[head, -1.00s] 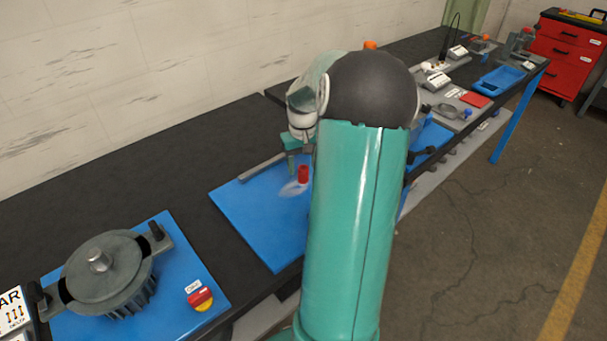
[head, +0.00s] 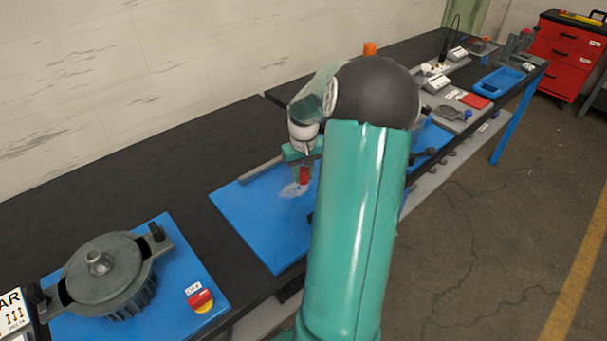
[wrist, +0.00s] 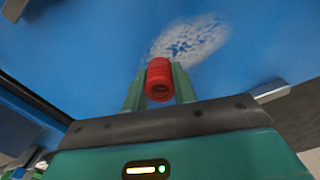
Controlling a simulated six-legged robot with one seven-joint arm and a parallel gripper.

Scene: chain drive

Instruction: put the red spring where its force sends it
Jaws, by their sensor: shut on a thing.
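The red spring (head: 304,175) is a short red coil. In the wrist view the spring (wrist: 159,80) sits between the two green fingers of my gripper (wrist: 159,88), which is shut on it. In the head view my gripper (head: 303,163) is over the blue board (head: 245,210), with the spring just above or at a pale whitish patch (head: 292,190). I cannot tell whether the spring touches the board. In the wrist view the patch (wrist: 190,40) lies beyond the spring. My arm hides the right part of the blue board.
A grey round housing (head: 105,268) stands on another blue board at the left, beside a red and yellow switch (head: 201,299). A grey bar (head: 245,169) lies along the middle board's back edge. Blue trays and small devices are farther right. A red cabinet (head: 565,58) stands beyond.

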